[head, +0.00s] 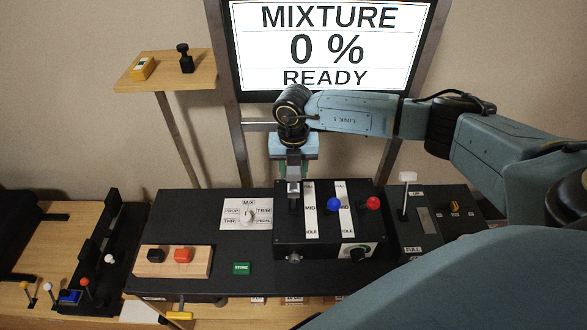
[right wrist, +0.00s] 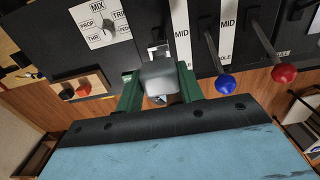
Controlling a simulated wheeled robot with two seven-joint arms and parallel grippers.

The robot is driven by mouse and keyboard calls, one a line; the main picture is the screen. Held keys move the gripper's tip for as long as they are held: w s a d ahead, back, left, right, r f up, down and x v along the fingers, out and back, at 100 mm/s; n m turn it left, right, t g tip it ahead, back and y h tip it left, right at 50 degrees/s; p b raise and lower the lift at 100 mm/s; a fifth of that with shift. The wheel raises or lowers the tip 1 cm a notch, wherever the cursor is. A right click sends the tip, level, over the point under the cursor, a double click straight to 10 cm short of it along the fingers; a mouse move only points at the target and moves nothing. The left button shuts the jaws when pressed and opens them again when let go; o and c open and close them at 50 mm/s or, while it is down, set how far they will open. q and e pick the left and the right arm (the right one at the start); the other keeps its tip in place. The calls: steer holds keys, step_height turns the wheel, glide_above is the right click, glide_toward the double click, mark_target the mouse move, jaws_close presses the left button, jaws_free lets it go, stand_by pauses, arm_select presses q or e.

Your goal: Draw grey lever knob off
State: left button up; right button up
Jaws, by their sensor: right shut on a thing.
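The grey lever knob (right wrist: 160,78) sits between the two green fingers of my right gripper (right wrist: 160,88) in the right wrist view. The fingers are shut on its sides. In the head view my right gripper (head: 293,172) points down over the left lane of the black lever box (head: 325,258), left of the blue-knobbed lever (head: 334,204). A pale metal part shows just beyond the knob in the wrist view; whether the knob still sits on its stem I cannot tell. My left gripper is out of view.
A red-knobbed lever (head: 373,203) stands right of the blue one. The mixture selector (head: 249,214) is at the left, a white-topped lever (head: 407,178) at the right. The screen (head: 328,48) reads MIXTURE 0 % READY.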

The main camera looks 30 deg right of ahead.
steer(key=shift+r+p, duration=0.75)
steer(key=shift+r, duration=0.35)
